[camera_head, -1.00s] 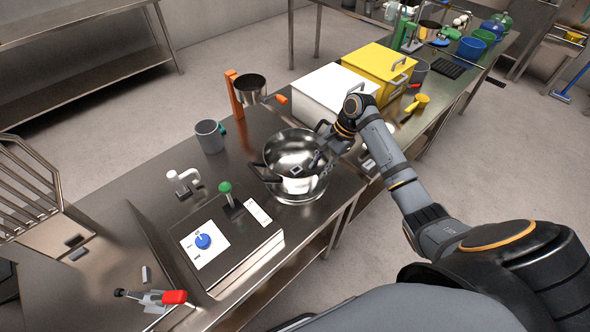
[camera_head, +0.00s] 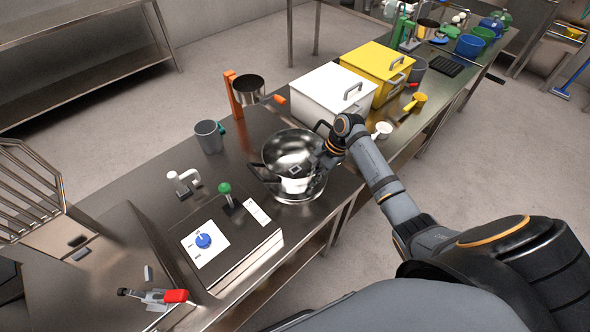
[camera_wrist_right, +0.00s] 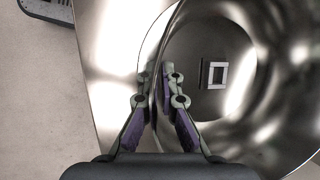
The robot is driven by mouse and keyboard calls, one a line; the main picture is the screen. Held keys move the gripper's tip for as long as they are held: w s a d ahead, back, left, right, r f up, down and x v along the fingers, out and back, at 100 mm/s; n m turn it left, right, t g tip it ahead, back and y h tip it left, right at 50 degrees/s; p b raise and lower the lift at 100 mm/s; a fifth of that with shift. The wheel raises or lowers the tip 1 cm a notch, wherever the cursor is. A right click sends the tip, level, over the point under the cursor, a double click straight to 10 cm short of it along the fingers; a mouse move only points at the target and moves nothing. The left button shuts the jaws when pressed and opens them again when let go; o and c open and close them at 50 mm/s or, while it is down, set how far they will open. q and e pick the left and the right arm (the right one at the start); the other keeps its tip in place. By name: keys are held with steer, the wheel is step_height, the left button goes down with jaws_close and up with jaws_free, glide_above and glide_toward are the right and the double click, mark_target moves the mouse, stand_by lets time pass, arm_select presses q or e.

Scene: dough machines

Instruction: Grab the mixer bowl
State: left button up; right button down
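The mixer bowl (camera_head: 285,150) is a shiny steel bowl with dark handles at its left and upper right. It stands upright on the steel table, and its curved wall fills much of the right wrist view (camera_wrist_right: 255,110). My right gripper (camera_head: 317,172) is at the bowl's right rim, pointing down. In the right wrist view, its two fingers (camera_wrist_right: 156,75) straddle the rim, one inside and one outside, with a small gap between them; it looks open. The arm hides part of the bowl's right side. My left gripper is not in view.
A control panel with a blue knob (camera_head: 203,241) and green-topped lever (camera_head: 225,189) is left of the bowl. The table's front edge is close to the bowl.

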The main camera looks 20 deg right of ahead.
steer(key=shift+r, duration=0.1)
stand_by(0.5)
steer(key=shift+w+r, duration=0.1)
steer(key=shift+r, duration=0.15)
step_height(320, 180, up, 2)
steer(key=shift+b, duration=0.55)
steer(key=s+d+r, duration=0.8)
steer(key=d+r, duration=0.2)
steer(key=d, duration=0.1)
steer(key=shift+s+r, duration=0.25)
steer(key=shift+d, duration=0.1)
